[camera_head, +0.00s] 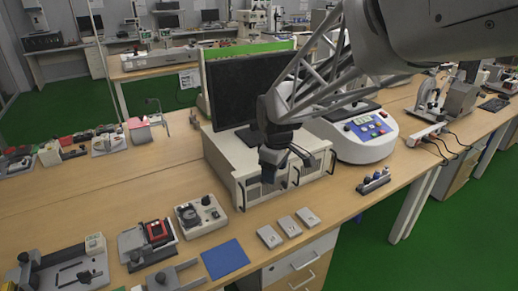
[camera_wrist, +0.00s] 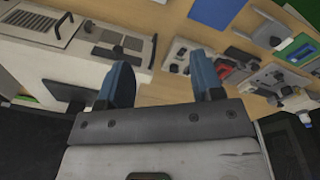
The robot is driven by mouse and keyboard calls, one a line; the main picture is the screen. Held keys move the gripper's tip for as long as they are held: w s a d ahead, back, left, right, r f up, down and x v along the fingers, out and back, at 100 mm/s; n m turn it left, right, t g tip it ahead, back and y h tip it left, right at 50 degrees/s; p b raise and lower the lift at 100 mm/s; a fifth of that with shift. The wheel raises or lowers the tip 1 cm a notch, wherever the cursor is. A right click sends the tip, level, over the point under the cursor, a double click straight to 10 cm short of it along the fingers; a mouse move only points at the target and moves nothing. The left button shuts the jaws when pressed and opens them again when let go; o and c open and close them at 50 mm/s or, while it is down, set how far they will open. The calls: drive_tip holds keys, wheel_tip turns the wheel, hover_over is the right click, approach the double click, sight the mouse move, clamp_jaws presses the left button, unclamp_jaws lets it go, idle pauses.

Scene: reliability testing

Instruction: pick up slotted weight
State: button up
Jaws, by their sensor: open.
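Three small flat grey blocks lie in a row near the front edge of the bench in the head view: a left one (camera_head: 270,237), a middle one (camera_head: 290,227) and a right one (camera_head: 308,217). They may be the slotted weights, but no slot can be made out. My gripper (camera_head: 286,168) is open and empty, pointing down in front of the large white box, above and behind the blocks, touching none of them. In the wrist view its two blue-grey fingers (camera_wrist: 164,80) stand wide apart with nothing between them.
The white box (camera_head: 225,165) with handles stands close behind my gripper. A blue mat (camera_head: 225,258) lies left of the blocks. A dial unit (camera_head: 201,216) and a red-topped fixture (camera_head: 148,243) stand farther left. A small rack (camera_head: 373,181) and a white balance (camera_head: 362,146) stand right.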

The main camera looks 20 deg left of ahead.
drive_tip(key=w+a+f+n, duration=0.1)
drive_tip(key=a+f+n, duration=0.25)
drive_tip(key=a, duration=0.55)
drive_tip(key=w+a+f+n, duration=0.1)
drive_tip(key=a+f+n, duration=0.1)
drive_tip(key=a+f, duration=0.45)
drive_tip(key=n, duration=0.5)
hover_over(188, 213)
wheel_tip(188, 213, down, 8)
drive_tip(key=shift+s+d+g, duration=0.25)
drive_tip(key=shift+s+g, duration=0.15)
drive_tip(key=shift+f+m, duration=0.1)
drive_tip(key=shift+m, duration=0.15)
drive_tip(key=shift+f, duration=1.3)
drive_tip(key=shift+f, duration=2.6)
